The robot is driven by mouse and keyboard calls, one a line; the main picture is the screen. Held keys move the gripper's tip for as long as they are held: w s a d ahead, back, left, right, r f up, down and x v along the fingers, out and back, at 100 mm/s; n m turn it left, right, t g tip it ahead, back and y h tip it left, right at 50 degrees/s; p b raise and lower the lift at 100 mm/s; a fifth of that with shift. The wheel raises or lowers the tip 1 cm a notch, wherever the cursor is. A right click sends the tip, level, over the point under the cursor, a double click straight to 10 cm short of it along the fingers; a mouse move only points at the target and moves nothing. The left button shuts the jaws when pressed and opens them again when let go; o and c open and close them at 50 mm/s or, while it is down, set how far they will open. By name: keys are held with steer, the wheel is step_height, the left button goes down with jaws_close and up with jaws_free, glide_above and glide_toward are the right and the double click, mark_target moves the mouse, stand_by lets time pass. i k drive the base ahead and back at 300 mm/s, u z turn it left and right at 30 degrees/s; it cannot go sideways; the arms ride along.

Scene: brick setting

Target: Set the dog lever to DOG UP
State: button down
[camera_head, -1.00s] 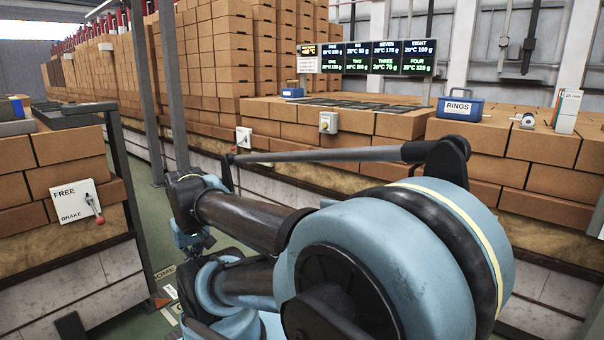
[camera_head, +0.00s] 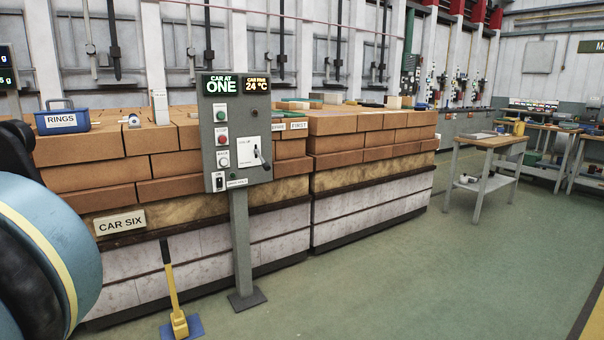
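No label in view reads DOG UP, so I cannot tell for sure which lever is the dog lever. A yellow lever (camera_head: 177,300) with a dark upper end stands nearly upright on a blue floor plate in front of the brick car marked CAR SIX (camera_head: 120,223). A small lever with a dark knob (camera_head: 262,158) sits on a white plate on the grey control post (camera_head: 240,230); the plate's print is too small to read. My gripper is out of view; only a blue and black part of my arm shows at the left edge.
A blue RINGS box (camera_head: 62,120) sits on the bricks. A wooden-topped table (camera_head: 493,142) stands at the right. The green floor (camera_head: 400,270) between is clear.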

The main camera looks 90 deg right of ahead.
mark_target(266, 165)
steer(key=z, duration=3.45)
steer(key=k, duration=0.6)
steer(key=z, duration=0.2)
steer(key=i, duration=1.3)
steer(key=u, duration=0.45)
